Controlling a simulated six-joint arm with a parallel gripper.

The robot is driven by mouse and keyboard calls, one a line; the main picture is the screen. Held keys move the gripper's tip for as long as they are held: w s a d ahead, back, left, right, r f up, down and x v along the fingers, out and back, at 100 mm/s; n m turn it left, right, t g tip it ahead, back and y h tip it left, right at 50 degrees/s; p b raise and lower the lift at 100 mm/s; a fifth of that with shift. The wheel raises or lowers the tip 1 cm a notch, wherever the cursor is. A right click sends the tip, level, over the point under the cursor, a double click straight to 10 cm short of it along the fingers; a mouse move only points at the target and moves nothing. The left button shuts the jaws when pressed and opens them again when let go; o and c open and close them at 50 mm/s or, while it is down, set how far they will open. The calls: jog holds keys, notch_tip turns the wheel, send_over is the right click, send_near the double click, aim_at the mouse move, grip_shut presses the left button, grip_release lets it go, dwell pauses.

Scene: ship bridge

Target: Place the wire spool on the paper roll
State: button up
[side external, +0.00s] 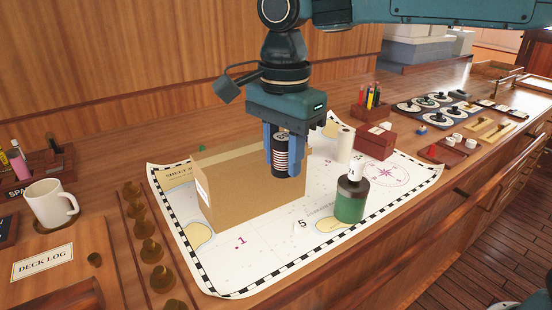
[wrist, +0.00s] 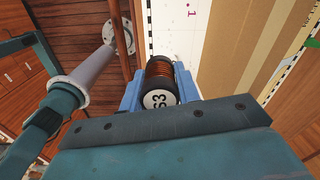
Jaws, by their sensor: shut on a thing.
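The wire spool (side external: 280,157) is a dark cylinder with black ends and striped copper windings. My gripper (side external: 284,160) is shut on it and holds it upright, beside and partly in front of the cardboard box in the side view. In the wrist view the spool (wrist: 160,82) sits between the blue fingers of my gripper (wrist: 160,88), with a white marked label on its near end. The paper roll appears to be the white upright cylinder (side external: 345,143) on the chart, to the right of my gripper and apart from the spool.
A large cardboard box (side external: 235,195) stands on the chart (side external: 270,262) close to my gripper. A green bottle with a dark top (side external: 350,207) stands right of it. A red-brown box (side external: 375,144) is beside the white cylinder. A mug (side external: 50,203) stands far left.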

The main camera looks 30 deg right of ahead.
jog(key=w+d+r+m, duration=0.1)
jog(key=w+d+m, duration=0.3)
jog(key=w, duration=0.5)
jog(key=m, duration=0.6)
send_over(346, 131)
notch_tip(346, 131, down, 3)
jog(key=shift+d+r, duration=0.1)
jog(key=shift+d, duration=0.05)
jog(key=shift+w+f, duration=0.1)
jog(key=shift+f, duration=2.2)
jog(key=shift+f, duration=1.75)
